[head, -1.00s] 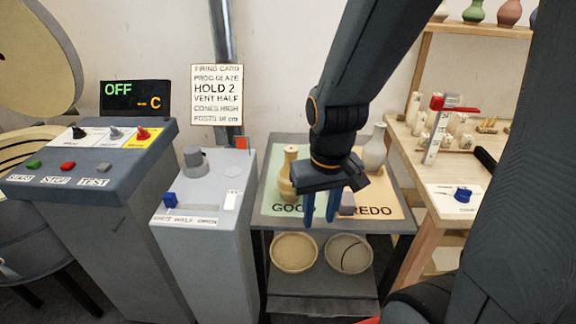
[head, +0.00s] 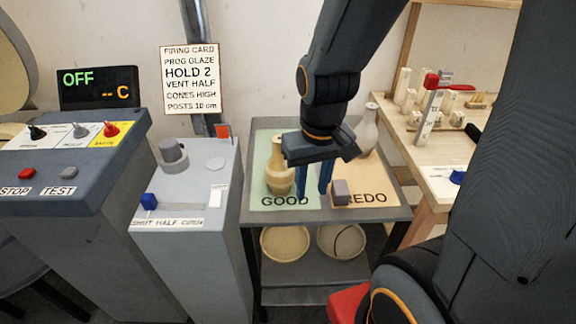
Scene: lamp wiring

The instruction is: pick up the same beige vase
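The beige vase (head: 280,179) stands upright on the green GOOD mat (head: 262,198), on the left of the grey cart top. My gripper (head: 314,182) points down just right of the vase, its two blue fingers apart with nothing seen between them. The gripper body overlaps the edge of the vase's neck in the picture; I cannot tell whether they touch. A paler grey-white vase (head: 368,132) stands at the back of the orange REDO mat (head: 383,182), behind and right of my gripper.
A small mauve-grey block (head: 341,192) lies right of my fingers. Two round bowls (head: 286,244) (head: 341,241) sit on the lower shelf. A grey pedestal with a blue switch (head: 149,201) stands left of the cart. A wooden bench (head: 440,190) with small parts stands right.

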